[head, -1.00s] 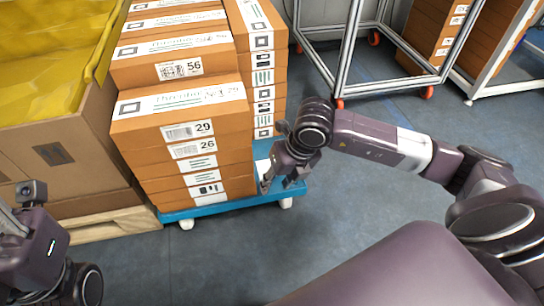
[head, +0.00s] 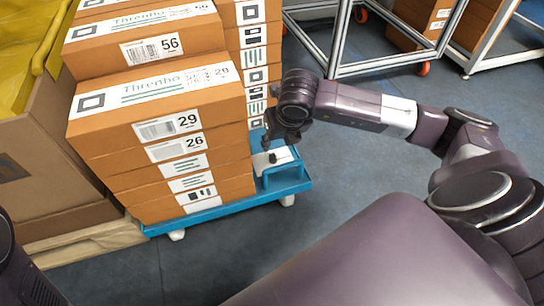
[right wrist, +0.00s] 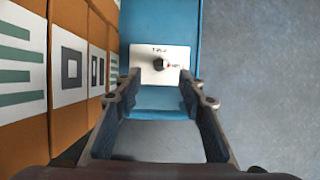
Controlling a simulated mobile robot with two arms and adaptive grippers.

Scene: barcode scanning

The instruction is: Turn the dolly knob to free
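The black dolly knob (head: 272,158) sits on a white label plate (head: 259,161) at the right end of the blue dolly (head: 287,181). In the right wrist view the knob (right wrist: 159,63) shows on its white plate (right wrist: 174,52), with small print too blurred to read fully. My right gripper (head: 283,143) hangs just above the plate. In the right wrist view my right gripper (right wrist: 159,88) is open, with the knob showing beyond and between its fingertips. It holds nothing. My left gripper is not in view; only part of my left arm shows at the lower left edge.
Stacked orange boxes (head: 160,105) fill the dolly, close to the left of my right gripper. A cardboard bin (head: 50,150) on a wooden pallet (head: 85,243) stands at left. A metal frame cart (head: 337,40) is behind.

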